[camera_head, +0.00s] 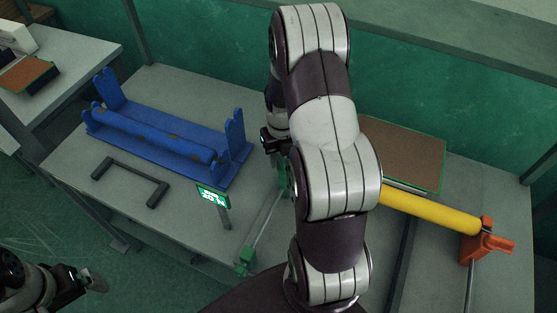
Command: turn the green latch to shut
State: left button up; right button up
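A green block (245,262) sits at the front edge of the table, at the lower end of a thin pale rod (264,220). Another green part (283,182) shows at the rod's upper end, partly hidden by my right arm. I cannot tell which green part is the latch or how it is turned. My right gripper (272,142) points down just above the upper green part; its fingertips are mostly hidden, and contact cannot be made out. My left gripper (88,281) is low at the bottom left, away from the table, its opening unclear.
A blue cradle with a roller (160,135) and a black handle-shaped frame (130,182) lie on the left. A small green-lit display (212,197) stands near the front edge. A yellow roller (430,209) runs to an orange bracket (485,243) on the right, near a brown panel (405,155).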

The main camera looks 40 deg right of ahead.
aim_at(281, 158)
notch_tip(281, 158, up, 7)
jog(key=p, duration=0.6)
jog(key=shift+r+p, duration=0.2)
jog(key=shift+p, duration=0.1)
jog(key=shift+f, duration=0.15)
